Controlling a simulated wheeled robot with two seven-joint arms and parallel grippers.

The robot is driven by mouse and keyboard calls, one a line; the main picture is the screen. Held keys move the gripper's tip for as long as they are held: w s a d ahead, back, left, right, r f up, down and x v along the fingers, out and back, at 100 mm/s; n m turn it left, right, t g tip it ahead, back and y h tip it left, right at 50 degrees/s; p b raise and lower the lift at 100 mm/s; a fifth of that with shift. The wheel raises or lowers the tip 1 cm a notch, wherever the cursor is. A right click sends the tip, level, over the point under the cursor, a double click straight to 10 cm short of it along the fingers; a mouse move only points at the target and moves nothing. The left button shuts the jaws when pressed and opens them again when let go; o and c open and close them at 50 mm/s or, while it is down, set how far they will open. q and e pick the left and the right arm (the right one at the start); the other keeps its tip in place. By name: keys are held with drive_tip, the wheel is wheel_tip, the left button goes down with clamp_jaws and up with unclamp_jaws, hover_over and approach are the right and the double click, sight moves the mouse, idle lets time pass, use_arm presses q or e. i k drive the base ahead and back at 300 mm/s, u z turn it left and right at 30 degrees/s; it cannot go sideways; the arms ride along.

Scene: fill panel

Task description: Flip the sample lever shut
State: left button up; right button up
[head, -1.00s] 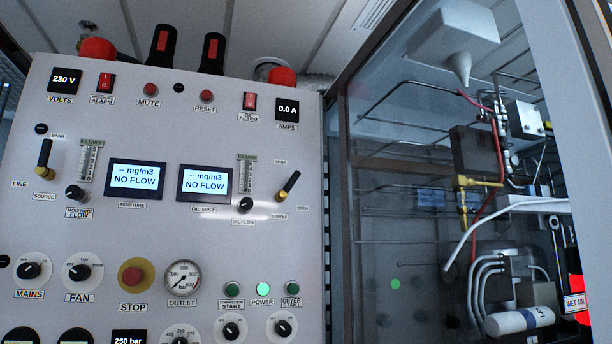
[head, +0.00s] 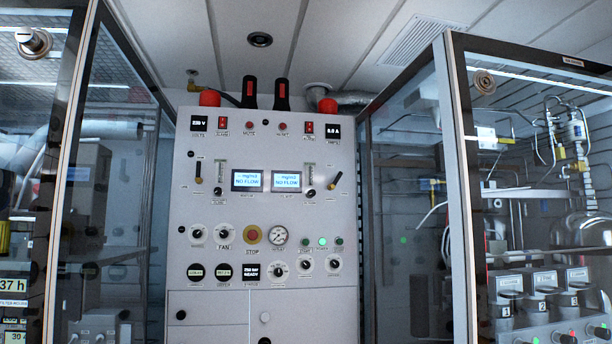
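The sample lever (head: 336,182) is on the right part of the light grey panel (head: 215,283), just right of the right-hand display. It has a black handle and a brass-coloured pivot, and it is tilted, with its handle pointing up and to the right. A similar lever (head: 198,172) on the panel's left side stands about upright. Neither of my grippers is in the head view, and nothing touches the sample lever.
Two displays (head: 247,180) (head: 287,180) read NO FLOW. A red STOP button (head: 253,235) and a round gauge (head: 278,235) sit below. Glass-sided cabinets with dark frames (head: 462,200) (head: 65,200) stand on both sides. The space before the panel looks clear.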

sight(332, 186)
drive_tip(key=u, duration=0.2)
drive_tip(key=i, duration=1.4)
